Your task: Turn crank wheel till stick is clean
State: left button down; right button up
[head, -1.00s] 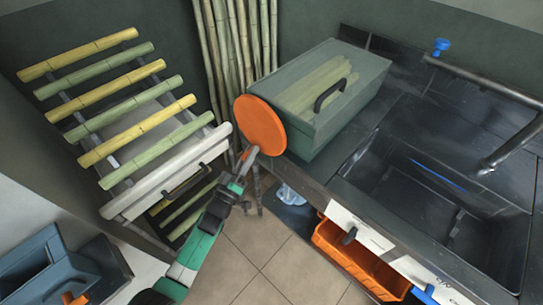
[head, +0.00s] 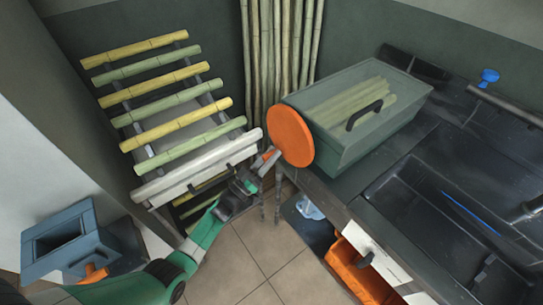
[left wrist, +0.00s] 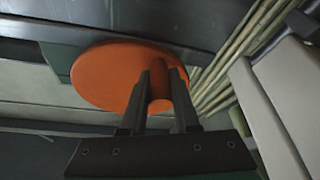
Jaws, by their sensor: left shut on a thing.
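An orange wheel (head: 291,136) stands at the left end of a green box with a clear lid (head: 345,150), and a short handle sticks out from its face. My left gripper (head: 262,166) reaches up from the lower left and is shut on that handle. In the left wrist view, the two dark fingers (left wrist: 163,85) close around an orange handle in front of the wheel (left wrist: 105,78). Several pale green sticks (head: 352,103) show through the box lid. I cannot tell which stick the task means, or its state. My right gripper is not in view.
A rack of yellow and green canes (head: 175,118) stands left, with a white drawer front (head: 195,168) below. Tall canes (head: 285,45) lean behind the wheel. A dark sink (head: 460,200) is right. A blue-grey box (head: 62,235) is lower left.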

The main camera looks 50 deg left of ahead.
pick_arm(q)
jog(key=c, duration=0.7)
grip_release()
jog(key=shift+a+r, duration=0.1)
jog(key=shift+r, duration=0.05)
jog(key=shift+o, duration=0.2)
jog(key=p+v, duration=0.2)
jog(key=v, duration=0.9)
jog(key=shift+s+p, duration=0.3)
jog(key=shift+p, duration=0.05)
